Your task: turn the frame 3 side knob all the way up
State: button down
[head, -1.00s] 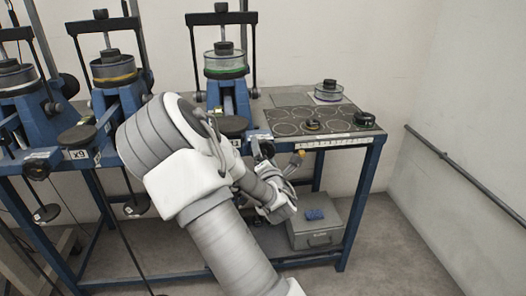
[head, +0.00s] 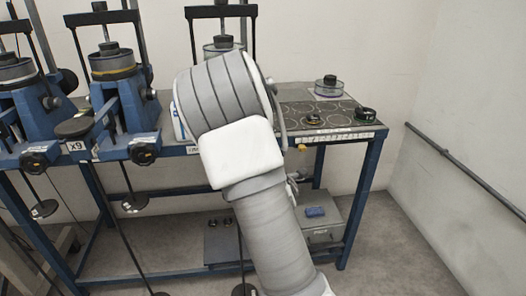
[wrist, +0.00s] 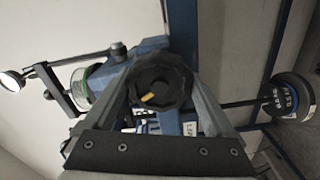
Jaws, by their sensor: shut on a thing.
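The side knob (wrist: 158,82) is black with a lobed rim and carries a short yellow mark on its face, pointing roughly to the left in the wrist view. My gripper (wrist: 160,72) is shut on it, one finger on each side. In the head view my arm covers the knob, my gripper and most of frame 3. Only frame 3's black top bar (head: 221,11) and part of its clear cup (head: 218,48) show above my arm.
Two other blue frames (head: 122,98) (head: 35,118) with black knobs stand to the left on the blue table. A dark mat (head: 325,120) with small parts lies right of my arm. A hanging weight (wrist: 291,97) shows at right in the wrist view. A grey box (head: 322,238) sits below.

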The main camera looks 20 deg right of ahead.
jog(key=shift+w+d+m+b, duration=0.15)
jog(key=shift+m+b, duration=0.25)
jog(key=shift+m, duration=0.3)
grip_release()
jog(key=shift+r, duration=0.2)
jog(key=shift+w+f, duration=0.1)
jog(key=v, duration=0.6)
jog(key=shift+b, duration=0.35)
jog(key=shift+f, duration=0.1)
